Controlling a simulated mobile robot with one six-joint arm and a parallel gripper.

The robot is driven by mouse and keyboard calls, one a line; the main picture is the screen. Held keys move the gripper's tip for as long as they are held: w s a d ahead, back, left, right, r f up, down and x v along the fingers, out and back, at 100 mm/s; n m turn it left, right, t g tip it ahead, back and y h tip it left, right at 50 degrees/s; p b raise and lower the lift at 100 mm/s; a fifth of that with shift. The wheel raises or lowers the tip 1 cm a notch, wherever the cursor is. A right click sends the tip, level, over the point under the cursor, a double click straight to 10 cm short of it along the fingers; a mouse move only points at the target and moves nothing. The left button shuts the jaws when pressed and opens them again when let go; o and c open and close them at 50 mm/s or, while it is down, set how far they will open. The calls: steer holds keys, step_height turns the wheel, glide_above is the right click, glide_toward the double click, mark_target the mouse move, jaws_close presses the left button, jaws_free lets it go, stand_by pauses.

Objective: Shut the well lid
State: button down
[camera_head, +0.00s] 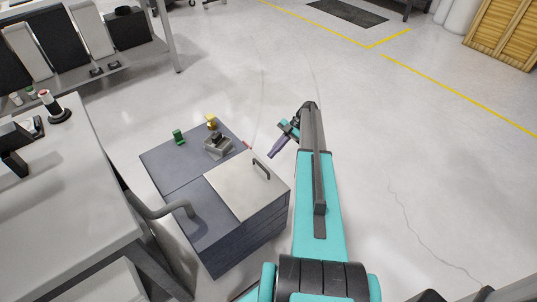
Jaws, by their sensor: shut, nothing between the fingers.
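The well lid (240,186) is a pale metal plate with a dark bar handle (261,169) near its far right corner. It lies about flat over the right part of a dark grey cabinet top (205,222). From this view I cannot tell whether it sits fully flush, and anything beneath it is hidden. My gripper (273,153) is shut and empty. It appears beyond the lid's far right edge, above and apart from the handle.
A small grey fixture (217,147), a green block (178,137) and a yellow item (212,122) stand on the cabinet's far part. A grey curved bar (160,209) reaches over its left edge. A bench (75,190) stands left. Floor beyond and right is open.

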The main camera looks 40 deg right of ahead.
steer(key=d+f+b, duration=0.3)
steer(key=d+b, duration=0.2)
stand_by(0.4)
steer(key=shift+w+d, duration=0.1)
steer(key=shift+d, duration=0.1)
stand_by(0.6)
